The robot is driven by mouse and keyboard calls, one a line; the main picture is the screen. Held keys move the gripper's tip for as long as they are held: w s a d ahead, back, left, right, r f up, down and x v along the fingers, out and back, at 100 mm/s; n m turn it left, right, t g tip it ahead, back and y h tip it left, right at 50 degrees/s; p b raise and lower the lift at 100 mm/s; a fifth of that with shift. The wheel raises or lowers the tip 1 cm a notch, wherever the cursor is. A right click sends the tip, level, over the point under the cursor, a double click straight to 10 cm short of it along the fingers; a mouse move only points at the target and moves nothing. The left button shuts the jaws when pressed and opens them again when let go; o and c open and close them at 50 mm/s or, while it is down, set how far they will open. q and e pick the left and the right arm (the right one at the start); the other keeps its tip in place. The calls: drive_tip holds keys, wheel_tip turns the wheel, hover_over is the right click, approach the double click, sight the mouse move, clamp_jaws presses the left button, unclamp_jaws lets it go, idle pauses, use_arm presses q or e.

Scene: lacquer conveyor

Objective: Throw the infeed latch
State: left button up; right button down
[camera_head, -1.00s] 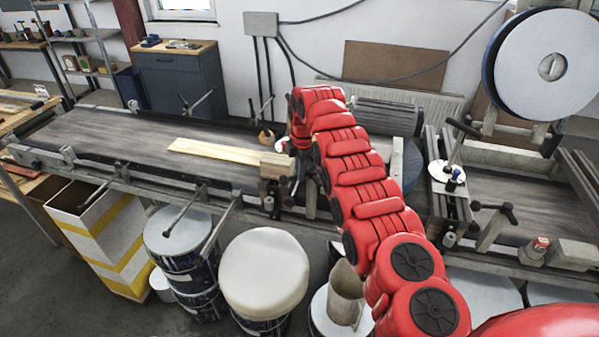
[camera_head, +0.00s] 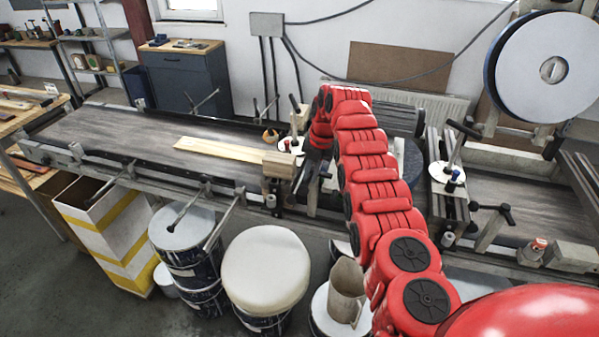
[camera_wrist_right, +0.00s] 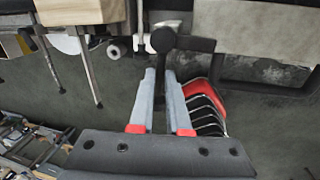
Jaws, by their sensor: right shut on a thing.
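A black lever with a round knob and cross handle (camera_wrist_right: 165,42) shows in the right wrist view, on a pale bracket; I take it to be the infeed latch. My right gripper (camera_wrist_right: 163,90) is shut on it, with the dark lever shaft between its two grey, red-banded fingers. In the head view my red right arm reaches over the conveyor's middle, and its wrist hides most of the gripper and latch. My left gripper is in neither view.
A pale board (camera_head: 230,149) lies on the left conveyor belt (camera_head: 120,132), its end at a wooden block (camera_head: 278,163). Several drums stand below the front rail, one with a cream lid (camera_head: 265,268). A large white disc (camera_head: 545,66) stands at the right.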

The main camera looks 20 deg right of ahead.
drive_tip(key=shift+s+d+n+p, duration=0.15)
drive_tip(key=shift+s+n+p, duration=0.05)
drive_tip(key=shift+n+p, duration=0.25)
idle(0.3)
drive_tip(key=c, duration=0.9)
unclamp_jaws()
drive_tip(key=shift+r, duration=0.1)
